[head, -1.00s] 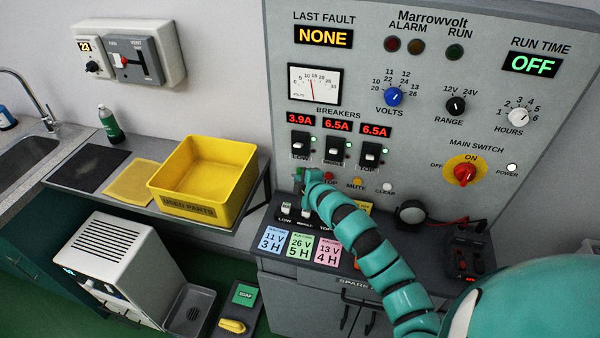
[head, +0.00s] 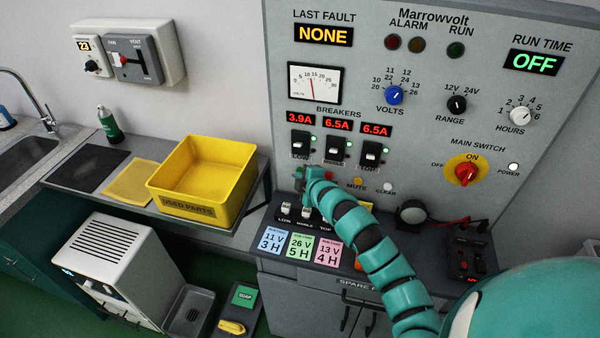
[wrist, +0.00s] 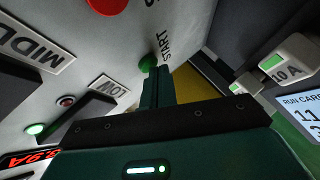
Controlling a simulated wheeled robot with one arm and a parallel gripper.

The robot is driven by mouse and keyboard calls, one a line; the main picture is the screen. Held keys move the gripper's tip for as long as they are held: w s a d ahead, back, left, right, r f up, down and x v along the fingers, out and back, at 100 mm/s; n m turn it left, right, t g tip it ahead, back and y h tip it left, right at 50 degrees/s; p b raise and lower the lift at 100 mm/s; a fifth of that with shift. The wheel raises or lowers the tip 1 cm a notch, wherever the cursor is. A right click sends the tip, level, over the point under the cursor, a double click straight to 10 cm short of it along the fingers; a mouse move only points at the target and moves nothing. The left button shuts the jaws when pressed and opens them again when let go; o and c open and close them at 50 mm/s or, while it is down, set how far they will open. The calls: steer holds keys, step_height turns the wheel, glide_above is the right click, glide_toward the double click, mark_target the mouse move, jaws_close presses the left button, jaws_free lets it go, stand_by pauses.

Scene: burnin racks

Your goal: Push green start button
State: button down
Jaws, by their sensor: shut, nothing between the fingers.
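The green start button (wrist: 147,62) shows in the wrist view on the grey panel, beside the printed word START. My gripper (wrist: 152,77) is shut and empty, its fingertips right at the button and overlapping its lower edge in the picture. Whether they touch or press it I cannot tell.
A red button (wrist: 108,5) is near the start button. The breaker switches (head: 335,150) are just above my gripper. Below are small modules (head: 287,209) and run cards (head: 300,245) on the bench. A yellow bin (head: 205,175) stands left.

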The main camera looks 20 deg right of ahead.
steer(key=shift+w+d, duration=0.1)
steer(key=shift+w, duration=0.05)
stand_by(0.6)
steer(key=shift+s+a, duration=0.45)
steer(key=shift+s, duration=0.25)
steer(key=shift+s+a, duration=0.75)
steer(key=shift+s, duration=0.3)
steer(key=shift+s+a, duration=0.7)
steer(key=shift+s, duration=0.3)
